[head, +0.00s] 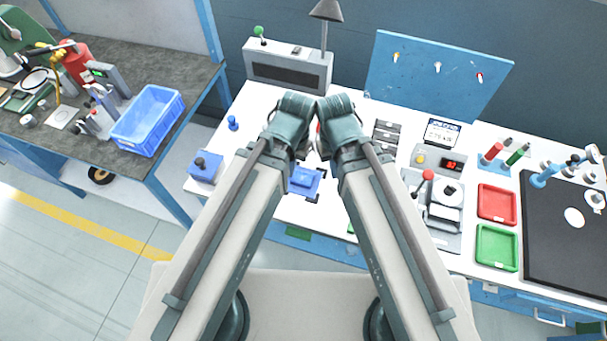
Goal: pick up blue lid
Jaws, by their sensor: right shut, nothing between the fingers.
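A flat blue square piece (305,179) lies on the white bench between my two forearms, partly covered by them. It may be the blue lid, but I cannot tell for certain. A blue square block with a dark knob (205,167) sits at the bench's left edge. My right gripper (322,148) is mostly hidden behind its wrist, above the bench and beyond the flat blue piece. It is shut and holds nothing. My left gripper's fingers are hidden behind my left wrist.
A blue crate (148,121) stands on the dark side table at left. A red tray (497,204) and a green tray (497,247) lie at right, beside a black mat (570,245). A blue pegboard (436,80) and a grey box (288,68) stand at the back.

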